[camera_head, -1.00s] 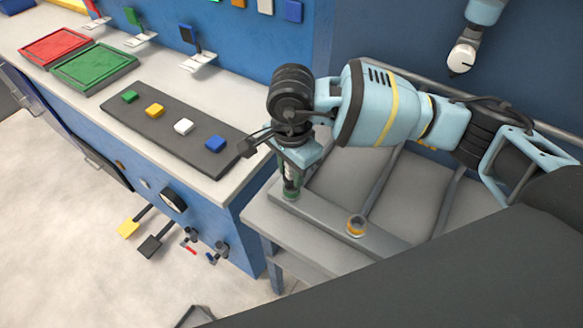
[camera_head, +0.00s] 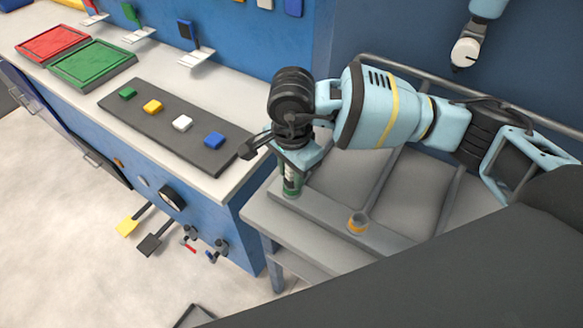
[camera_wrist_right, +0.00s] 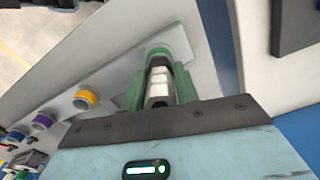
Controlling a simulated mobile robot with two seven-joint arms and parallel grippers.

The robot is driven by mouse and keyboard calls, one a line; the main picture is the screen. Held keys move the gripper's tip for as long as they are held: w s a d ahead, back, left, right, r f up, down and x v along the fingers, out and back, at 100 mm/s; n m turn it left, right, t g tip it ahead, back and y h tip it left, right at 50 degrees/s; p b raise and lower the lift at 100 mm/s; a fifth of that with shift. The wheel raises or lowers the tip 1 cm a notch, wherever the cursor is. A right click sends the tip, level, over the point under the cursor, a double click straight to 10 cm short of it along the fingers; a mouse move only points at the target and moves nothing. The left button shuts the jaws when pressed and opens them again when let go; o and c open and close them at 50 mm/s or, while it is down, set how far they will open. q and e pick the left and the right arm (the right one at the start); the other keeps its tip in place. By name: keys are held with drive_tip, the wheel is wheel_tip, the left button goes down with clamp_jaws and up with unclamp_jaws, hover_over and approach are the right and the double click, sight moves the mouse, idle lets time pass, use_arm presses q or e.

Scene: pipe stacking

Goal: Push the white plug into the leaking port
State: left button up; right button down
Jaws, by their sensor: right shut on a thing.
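My right gripper (camera_head: 291,178) points down over the grey rail at the near edge of the bench. In the right wrist view its green fingers (camera_wrist_right: 158,95) are shut on the white plug (camera_wrist_right: 158,85), which stands upright between them. The plug's far end is at a port with a greenish ring (camera_wrist_right: 160,53); the head view shows this port (camera_head: 291,191) just under the gripper. I cannot tell how deep the plug sits. No leak is visible. My left gripper is not in view.
An orange-ringed port (camera_head: 357,222) stands on the same rail to the right. A dark board (camera_head: 200,150) with coloured blocks lies on the counter at left. Red (camera_head: 53,43) and green (camera_head: 92,62) trays stand behind it. Pipes run across the grey bench.

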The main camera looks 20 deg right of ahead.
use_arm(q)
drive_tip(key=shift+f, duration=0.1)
use_arm(e)
drive_tip(key=shift+f, duration=0.2)
drive_tip(key=c, duration=1)
unclamp_jaws()
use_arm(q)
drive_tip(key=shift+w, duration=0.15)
use_arm(e)
drive_tip(key=shift+r, duration=0.1)
wheel_tip(320, 180, up, 6)
drive_tip(key=shift+r, duration=0.85)
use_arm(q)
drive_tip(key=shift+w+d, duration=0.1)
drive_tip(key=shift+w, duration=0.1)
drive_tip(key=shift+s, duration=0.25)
